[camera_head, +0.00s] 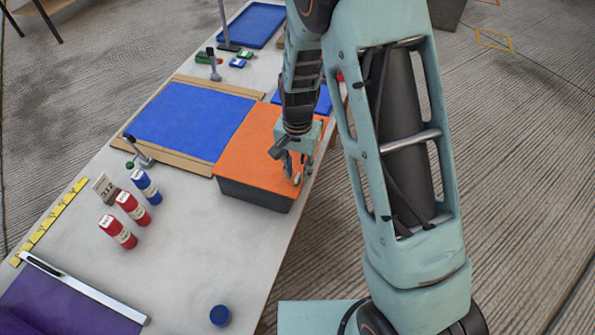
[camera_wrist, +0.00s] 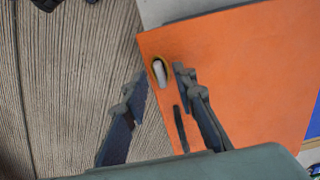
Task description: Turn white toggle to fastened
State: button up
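The white toggle (camera_wrist: 159,72) is a small oblong piece with a yellowish rim around it, near the corner of an orange panel (camera_wrist: 240,75). The orange panel (camera_head: 248,150) tops a dark grey box at the table's right edge. In the head view the toggle (camera_head: 297,178) shows as a small pale spot by my fingers. My gripper (camera_head: 294,170) points down over that corner. In the wrist view its two fingers (camera_wrist: 160,80) are spread, with the toggle appearing between their tips. I cannot tell whether either finger touches it.
A blue panel (camera_head: 190,120) with wooden strips lies left of the box. Red cans (camera_head: 125,220), a blue can (camera_head: 146,187) and a number card (camera_head: 105,188) stand on the table. A blue cap (camera_head: 220,315) lies near the front.

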jog(key=shift+f, duration=0.45)
grip_shut()
